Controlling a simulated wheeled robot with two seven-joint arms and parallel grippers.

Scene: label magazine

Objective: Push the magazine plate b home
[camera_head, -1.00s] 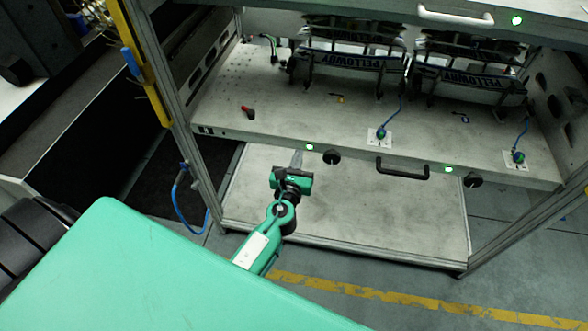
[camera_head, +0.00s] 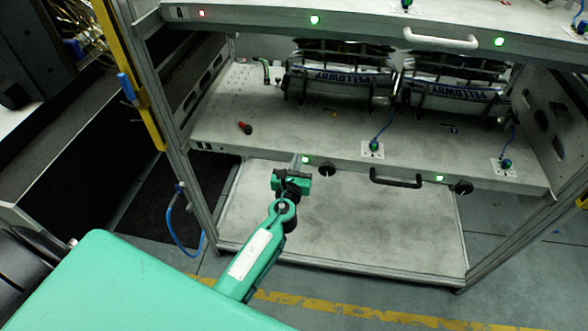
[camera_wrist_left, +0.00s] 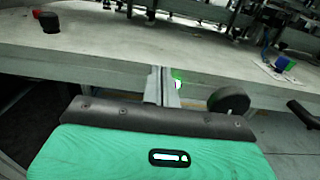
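The middle plate (camera_head: 250,149), below the top plate marked A, appears to be magazine plate b; its own mark is too small to read. It is a grey shelf with a black handle (camera_head: 397,182) and green lights on its front edge. My right gripper is out of view.
The top plate (camera_head: 260,18) has a white handle and a red light at its left. A black knob (camera_head: 327,170) sticks out just right of my gripper. A blue hose (camera_head: 172,215) hangs at the left post. The bottom tray (camera_head: 350,230) is bare.

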